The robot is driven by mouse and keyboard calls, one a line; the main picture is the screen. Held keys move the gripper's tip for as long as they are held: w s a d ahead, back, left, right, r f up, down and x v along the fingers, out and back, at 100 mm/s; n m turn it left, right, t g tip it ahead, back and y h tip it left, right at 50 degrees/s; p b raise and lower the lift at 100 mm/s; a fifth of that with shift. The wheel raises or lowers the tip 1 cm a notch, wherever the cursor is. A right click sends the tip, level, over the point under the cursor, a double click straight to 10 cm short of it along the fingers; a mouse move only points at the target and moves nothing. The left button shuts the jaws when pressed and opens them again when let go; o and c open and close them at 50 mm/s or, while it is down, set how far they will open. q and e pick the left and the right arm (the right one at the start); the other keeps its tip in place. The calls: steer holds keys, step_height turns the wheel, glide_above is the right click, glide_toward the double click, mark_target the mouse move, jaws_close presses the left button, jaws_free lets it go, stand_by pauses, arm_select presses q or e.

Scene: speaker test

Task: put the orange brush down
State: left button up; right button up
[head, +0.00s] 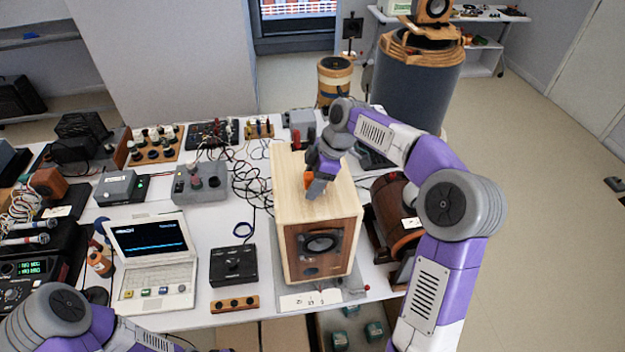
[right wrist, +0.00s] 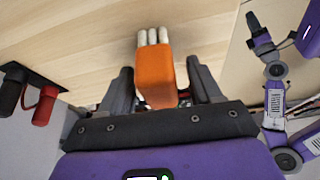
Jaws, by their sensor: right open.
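The orange brush (right wrist: 155,78) has a blocky orange body and pale bristles. It is on the wooden top of the speaker cabinet (head: 287,190), with its bristle end toward the wood. My right gripper (right wrist: 162,88) is open, its dark fingers on either side of the brush. In the head view, my right gripper (head: 318,188) is over the cabinet top and hides most of the brush (head: 308,180). My left arm enters the head view at the lower left, its gripper out of frame. A small purple arm end (right wrist: 260,35) in the right wrist view is too small to read.
A laptop (head: 155,255), a black box (head: 233,265) and a grey box with knobs (head: 200,182) are left of the cabinet. Loose cables lie behind them. A brown barrel-shaped object (head: 397,212) stands close on the right.

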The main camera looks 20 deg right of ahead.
steer(key=shift+f, duration=0.3)
steer(key=v, duration=0.8)
steer(key=shift+s+a, duration=0.15)
steer(key=shift+a, duration=0.1)
steer(key=shift+p, duration=0.35)
